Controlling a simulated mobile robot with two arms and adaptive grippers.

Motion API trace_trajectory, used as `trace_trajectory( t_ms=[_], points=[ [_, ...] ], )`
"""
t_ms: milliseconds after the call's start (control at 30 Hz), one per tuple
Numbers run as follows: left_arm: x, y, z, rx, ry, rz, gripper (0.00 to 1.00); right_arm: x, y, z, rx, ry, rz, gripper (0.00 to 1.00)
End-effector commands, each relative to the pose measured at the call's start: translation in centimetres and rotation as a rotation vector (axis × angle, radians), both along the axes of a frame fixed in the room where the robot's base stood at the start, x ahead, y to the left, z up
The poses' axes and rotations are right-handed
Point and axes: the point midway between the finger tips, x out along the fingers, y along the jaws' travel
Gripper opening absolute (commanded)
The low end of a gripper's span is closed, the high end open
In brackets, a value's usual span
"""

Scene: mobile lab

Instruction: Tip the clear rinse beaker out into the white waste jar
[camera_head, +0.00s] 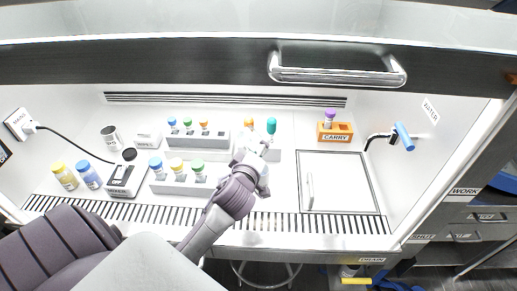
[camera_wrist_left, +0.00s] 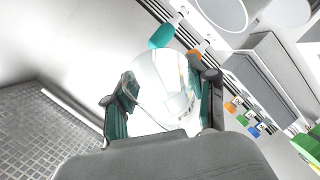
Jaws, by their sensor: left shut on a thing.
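My left gripper (camera_head: 258,162) is over the right end of the vial racks in the head view. In the left wrist view my left gripper (camera_wrist_left: 163,104) is shut on a clear, shiny, rounded vessel, which looks like the clear rinse beaker (camera_wrist_left: 165,85). The beaker (camera_head: 264,178) shows only as a pale patch beside the fingers in the head view. Its contents and exact tilt cannot be told. I cannot clearly pick out the white waste jar; pale round shapes stand at the top of the left wrist view. My right gripper is not in view.
Racks (camera_head: 188,188) of colour-capped vials stand left of my gripper. A teal-capped vial (camera_head: 271,126) stands close behind it. An orange CARRY block (camera_head: 335,132) holds a purple-capped vial. A framed panel (camera_head: 334,184) and a blue-handled tap (camera_head: 403,136) are at right.

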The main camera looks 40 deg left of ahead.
Motion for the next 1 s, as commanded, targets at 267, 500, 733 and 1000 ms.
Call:
trace_trajectory(
  t_ms=[267, 500, 733, 1000],
  points=[
    [0.0, 0.0, 2.1, -0.002, -0.002, 0.001, 0.2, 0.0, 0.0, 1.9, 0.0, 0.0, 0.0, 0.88],
    [0.0, 0.0, 3.5, -0.001, -0.003, 0.0, 0.2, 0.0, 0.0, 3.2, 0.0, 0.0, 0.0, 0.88],
    [0.0, 0.0, 3.7, 0.001, -0.002, 0.0, 0.2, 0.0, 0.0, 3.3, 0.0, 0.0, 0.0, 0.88],
    [0.0, 0.0, 4.0, -0.023, 0.003, 0.0, 0.2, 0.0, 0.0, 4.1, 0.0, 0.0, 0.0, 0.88]
  ],
)
